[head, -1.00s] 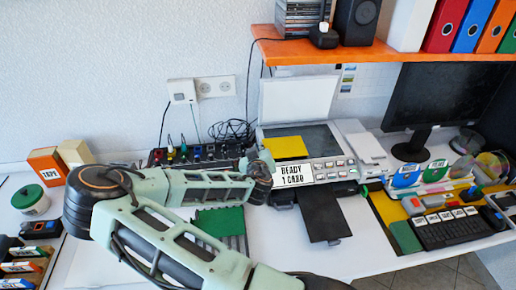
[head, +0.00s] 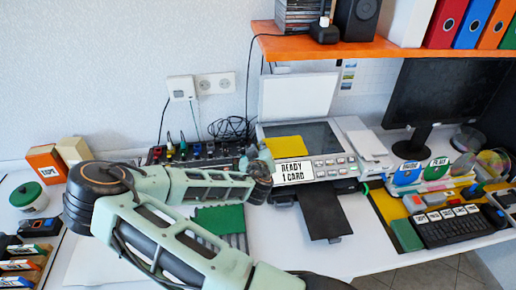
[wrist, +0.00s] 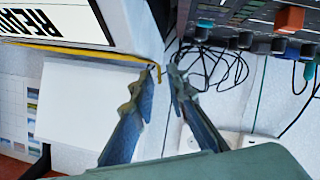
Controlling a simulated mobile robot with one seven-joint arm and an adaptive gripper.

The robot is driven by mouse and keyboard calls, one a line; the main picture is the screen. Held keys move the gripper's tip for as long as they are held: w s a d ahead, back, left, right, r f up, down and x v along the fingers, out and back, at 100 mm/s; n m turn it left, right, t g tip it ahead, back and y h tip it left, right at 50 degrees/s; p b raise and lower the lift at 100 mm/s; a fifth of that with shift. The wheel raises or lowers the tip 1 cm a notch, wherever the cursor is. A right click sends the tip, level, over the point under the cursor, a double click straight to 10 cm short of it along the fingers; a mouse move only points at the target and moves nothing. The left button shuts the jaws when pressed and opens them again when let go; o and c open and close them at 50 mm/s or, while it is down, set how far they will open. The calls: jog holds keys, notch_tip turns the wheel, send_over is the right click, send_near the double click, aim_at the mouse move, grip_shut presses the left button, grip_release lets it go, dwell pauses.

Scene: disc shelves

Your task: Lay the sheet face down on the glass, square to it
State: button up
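The yellow sheet (head: 286,147) lies over the near left part of the dark scanner glass (head: 322,136). Its plain yellow side faces up, and its edges run roughly along those of the glass; exact squareness cannot be told. In the wrist view the sheet (wrist: 110,56) is a thin yellow strip seen edge-on, reaching the fingertips. My gripper (wrist: 161,69) is at the scanner's left side by the sheet's near left corner. The blue-grey fingers are close together with a narrow gap between the tips. In the head view the fingers are hardly visible behind the wrist.
The scanner lid (head: 298,95) stands open behind the glass. A "READY 1 CARD" sign (head: 294,171) is at the scanner's front left, with a dark tray (head: 322,215) below. A mixer with cables (head: 200,152) stands left of the scanner. The orange shelf (head: 380,47) hangs above.

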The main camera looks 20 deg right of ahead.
jog(key=shift+o, duration=0.8)
jog(key=v, duration=0.7)
jog(key=shift+s, duration=0.15)
